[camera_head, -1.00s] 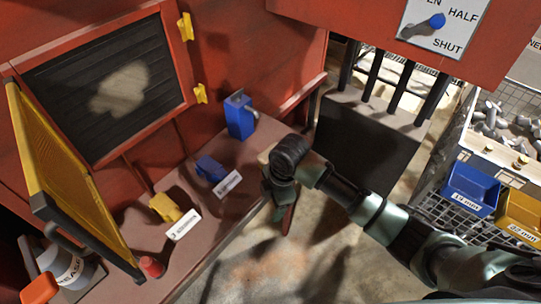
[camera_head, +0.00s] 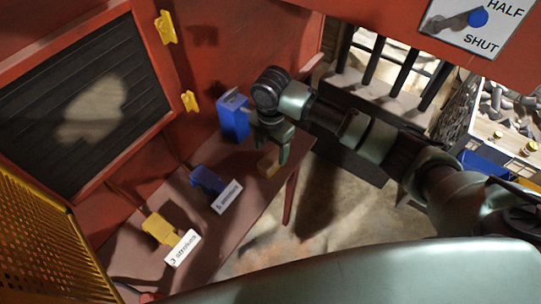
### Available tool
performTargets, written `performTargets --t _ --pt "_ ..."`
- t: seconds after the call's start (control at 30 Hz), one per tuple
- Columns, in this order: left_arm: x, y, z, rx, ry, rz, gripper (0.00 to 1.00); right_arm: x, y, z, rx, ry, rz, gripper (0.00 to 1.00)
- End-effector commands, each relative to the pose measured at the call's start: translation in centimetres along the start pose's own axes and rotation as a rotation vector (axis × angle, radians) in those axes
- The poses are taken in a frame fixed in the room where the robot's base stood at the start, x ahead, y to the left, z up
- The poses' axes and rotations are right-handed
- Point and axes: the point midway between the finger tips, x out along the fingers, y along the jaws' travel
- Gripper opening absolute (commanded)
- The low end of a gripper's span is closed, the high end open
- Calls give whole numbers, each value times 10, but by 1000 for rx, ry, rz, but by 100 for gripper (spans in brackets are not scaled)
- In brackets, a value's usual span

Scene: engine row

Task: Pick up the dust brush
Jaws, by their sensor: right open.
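My right gripper (camera_head: 270,150) is at the shelf's right end, pointing down, with its jaws open. A small tan-brown block (camera_head: 268,167), probably the dust brush, lies on the shelf just below the fingers. The gripper partly covers it, and I cannot tell whether they touch. My left gripper is not in view.
The red-brown shelf (camera_head: 207,227) holds a tall blue box (camera_head: 233,121), a blue block (camera_head: 206,180) and a yellow block (camera_head: 161,229), with white labels at the front. A yellow mesh door (camera_head: 48,240) stands at left. Open floor (camera_head: 325,195) lies right of the shelf.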

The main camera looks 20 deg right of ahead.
Motion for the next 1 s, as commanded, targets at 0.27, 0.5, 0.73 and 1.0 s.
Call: performTargets --t 0.27,0.5,0.73,1.0 --pt "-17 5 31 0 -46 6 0 38 -1 4 1 1 -3 65" --pt "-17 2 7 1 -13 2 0 55 -1 4 0 -2 1 65" --pt "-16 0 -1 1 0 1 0 55 -1 4 1 -2 1 46" --pt "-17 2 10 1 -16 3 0 54 0 4 1 -2 2 0"
